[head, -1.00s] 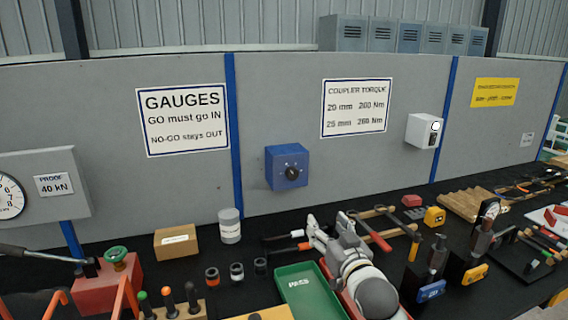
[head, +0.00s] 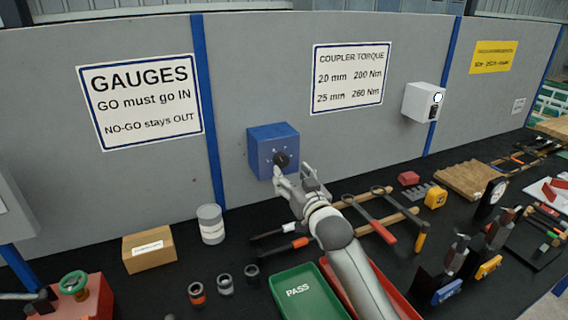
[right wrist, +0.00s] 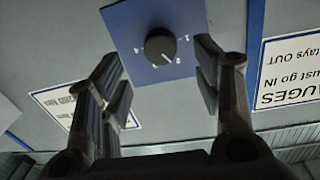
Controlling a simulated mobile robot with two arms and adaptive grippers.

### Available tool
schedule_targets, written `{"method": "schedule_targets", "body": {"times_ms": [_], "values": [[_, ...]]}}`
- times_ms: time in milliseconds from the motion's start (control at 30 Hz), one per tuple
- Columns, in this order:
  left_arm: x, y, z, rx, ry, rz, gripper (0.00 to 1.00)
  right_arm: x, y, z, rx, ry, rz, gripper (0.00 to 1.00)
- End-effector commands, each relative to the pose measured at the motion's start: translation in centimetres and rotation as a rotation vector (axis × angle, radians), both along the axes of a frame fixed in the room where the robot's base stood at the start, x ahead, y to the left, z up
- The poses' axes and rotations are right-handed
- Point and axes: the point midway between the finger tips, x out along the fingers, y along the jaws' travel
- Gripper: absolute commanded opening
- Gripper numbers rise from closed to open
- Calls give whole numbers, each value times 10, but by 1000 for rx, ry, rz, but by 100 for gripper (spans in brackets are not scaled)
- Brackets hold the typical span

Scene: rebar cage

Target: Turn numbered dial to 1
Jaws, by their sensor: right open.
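The numbered dial is a black round knob (head: 281,160) on a blue box (head: 262,141) fixed to the grey panel. In the right wrist view the knob (right wrist: 160,46) sits on the blue face with small white numbers around it, and a pale pointer mark shows on its lower right. My right gripper (head: 287,178) is just in front of and below the knob. Its fingers (right wrist: 160,85) are open on either side of the knob, apart from it. My left gripper is not in view.
Below the panel is a black bench top with a green PASS tray (head: 308,296), a grey can (head: 210,224), a cardboard box (head: 149,248) and several tools. A white switch box (head: 422,102) is on the panel to the right. The panel around the dial is clear.

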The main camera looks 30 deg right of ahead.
Motion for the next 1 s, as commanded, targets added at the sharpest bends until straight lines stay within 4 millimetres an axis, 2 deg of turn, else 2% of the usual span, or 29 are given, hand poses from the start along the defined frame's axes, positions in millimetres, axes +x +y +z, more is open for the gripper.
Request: {"method": "schedule_targets", "body": {"times_ms": [200, 400, 600, 867, 1000], "values": [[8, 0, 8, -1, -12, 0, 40, 31, -4, 2, 0, 0, 0, 59], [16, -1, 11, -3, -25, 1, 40, 50, -6, 1, 0, 0, 1, 59], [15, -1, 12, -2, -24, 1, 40, 58, -6, 0, 0, 1, 1, 59], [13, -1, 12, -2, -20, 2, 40, 58, -7, 0, 0, 1, 1, 59], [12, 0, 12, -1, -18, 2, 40, 58, -7, 0, 0, 1, 1, 42]]}}
